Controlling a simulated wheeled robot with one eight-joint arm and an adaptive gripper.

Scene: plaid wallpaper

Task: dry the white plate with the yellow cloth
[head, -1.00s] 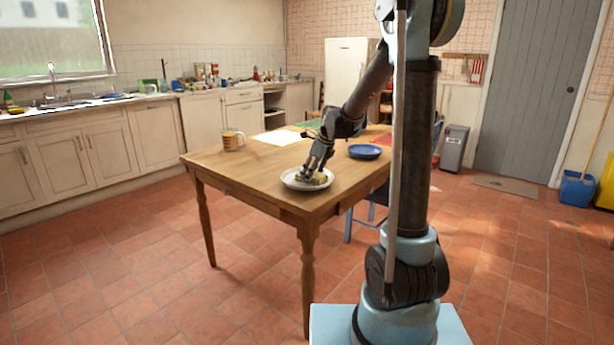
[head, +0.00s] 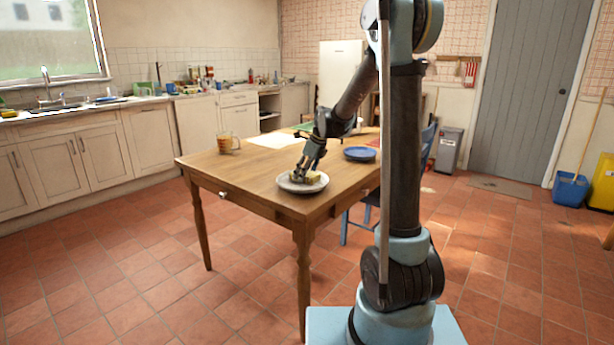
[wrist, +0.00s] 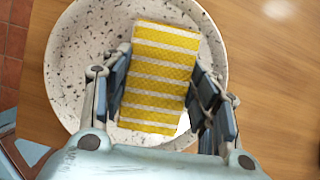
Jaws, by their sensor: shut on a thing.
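The white plate (head: 290,185) with dark speckles lies near the front corner of the wooden table. In the wrist view the plate (wrist: 75,75) fills the left and middle of the picture. The yellow cloth (wrist: 160,75), with white stripes, is a folded rectangle over the plate; in the head view the cloth (head: 314,177) is small and partly hidden by the fingers. My gripper (head: 304,173) reaches down over the plate from above. In the wrist view my gripper (wrist: 158,108) is shut on the cloth, with a finger on each side of it.
The wooden table (head: 240,180) also bears a blue plate (head: 360,153) behind and right of the white plate, a patterned mug (head: 228,143) at the left and a pale sheet (head: 272,139) at the back. A blue chair (head: 360,215) stands at the table's right side.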

